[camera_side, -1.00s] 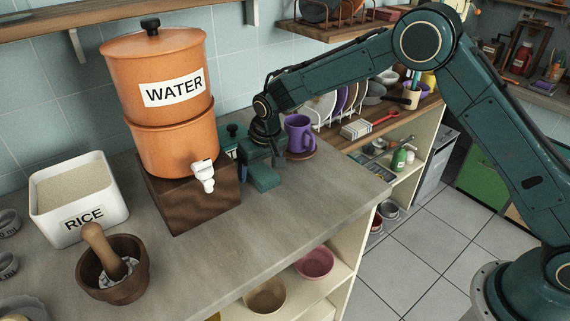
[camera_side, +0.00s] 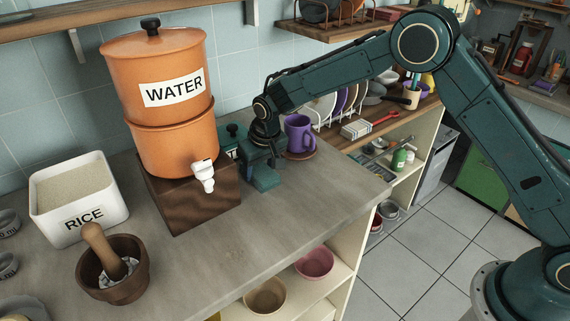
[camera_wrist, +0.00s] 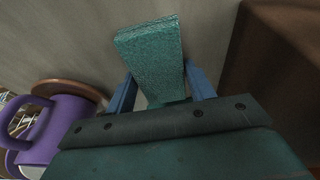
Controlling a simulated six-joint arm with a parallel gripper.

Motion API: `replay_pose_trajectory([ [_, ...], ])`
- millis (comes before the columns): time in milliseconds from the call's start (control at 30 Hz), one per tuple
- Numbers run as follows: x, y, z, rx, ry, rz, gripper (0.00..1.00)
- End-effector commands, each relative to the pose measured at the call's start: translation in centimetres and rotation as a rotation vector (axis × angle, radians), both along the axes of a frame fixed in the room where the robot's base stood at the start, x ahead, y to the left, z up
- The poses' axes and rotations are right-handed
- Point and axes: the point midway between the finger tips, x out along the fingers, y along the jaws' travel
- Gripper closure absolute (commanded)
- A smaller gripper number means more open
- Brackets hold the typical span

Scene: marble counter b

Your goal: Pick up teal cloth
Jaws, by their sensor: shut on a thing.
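The teal cloth (camera_side: 265,178) is a folded block low over the counter, just right of the wooden stand. In the wrist view the cloth (camera_wrist: 150,55) sticks out between the two blue fingers. My gripper (camera_side: 262,158) points down and is shut on the cloth; in the wrist view my gripper (camera_wrist: 162,88) has a finger on each side of it. I cannot tell whether the cloth still touches the counter. Its near end is hidden behind the gripper body in the wrist view.
The wooden stand (camera_side: 195,200) carries the orange water dispenser (camera_side: 165,135) close on the left. A purple mug (camera_side: 299,133) stands on a coaster close on the right, with a teal canister (camera_side: 232,133) behind. The counter in front (camera_side: 290,215) is clear.

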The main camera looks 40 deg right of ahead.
Motion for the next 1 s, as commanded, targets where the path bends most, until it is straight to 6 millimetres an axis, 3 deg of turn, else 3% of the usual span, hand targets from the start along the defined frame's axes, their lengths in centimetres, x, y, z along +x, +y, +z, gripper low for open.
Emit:
replay_pose_trajectory([
  [267, 0.0, 0.0, 0.5, 0.0, -0.001, 0.0, 0.72],
  [467, 0.1, 0.0, 2.3, 0.001, -0.004, -0.001, 0.72],
  [667, 0.1, 0.0, 5.5, 0.001, -0.004, 0.0, 0.72],
  [1000, 0.1, 0.1, 12.9, 0.002, -0.005, 0.0, 0.72],
])
